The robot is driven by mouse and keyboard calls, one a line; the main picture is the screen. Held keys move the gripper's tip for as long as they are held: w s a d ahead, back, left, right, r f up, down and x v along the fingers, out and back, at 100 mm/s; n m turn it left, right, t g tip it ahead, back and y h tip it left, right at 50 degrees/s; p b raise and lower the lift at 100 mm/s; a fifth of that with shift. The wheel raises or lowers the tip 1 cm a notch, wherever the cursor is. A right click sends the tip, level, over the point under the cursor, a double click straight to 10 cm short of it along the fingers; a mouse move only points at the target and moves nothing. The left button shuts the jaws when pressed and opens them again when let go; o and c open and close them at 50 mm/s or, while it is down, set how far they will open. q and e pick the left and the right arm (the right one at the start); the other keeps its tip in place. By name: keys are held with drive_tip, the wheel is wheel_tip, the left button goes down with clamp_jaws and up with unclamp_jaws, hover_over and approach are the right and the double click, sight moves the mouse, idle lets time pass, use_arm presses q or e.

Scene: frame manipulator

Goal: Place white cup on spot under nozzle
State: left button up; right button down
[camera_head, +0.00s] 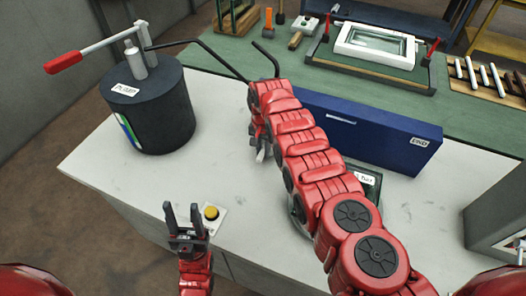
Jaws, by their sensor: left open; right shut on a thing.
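I cannot make out the white cup or a marked spot; my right arm covers the middle of the white table. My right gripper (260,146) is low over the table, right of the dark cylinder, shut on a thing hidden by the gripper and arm. A dark cylinder (150,115) with a red-handled lever stands at the back left. A thin black pipe (212,58) runs from it toward my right arm; I cannot tell where its nozzle end is. My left gripper (183,222) is open and empty at the front edge, left of a yellow button (211,212).
A long blue box (375,133) stands behind my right arm. A dark green labelled box (371,186) is partly hidden by it. A grey box (495,222) stands at right. The green bench (235,62) behind holds tools and a framed tray (376,45). The white table's (110,165) left front is clear.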

drive_tip(key=shift+f, duration=0.2)
drive_tip(key=c, duration=0.8)
unclamp_jaws()
drive_tip(key=shift+o, duration=0.2)
drive_tip(key=shift+r, duration=0.2)
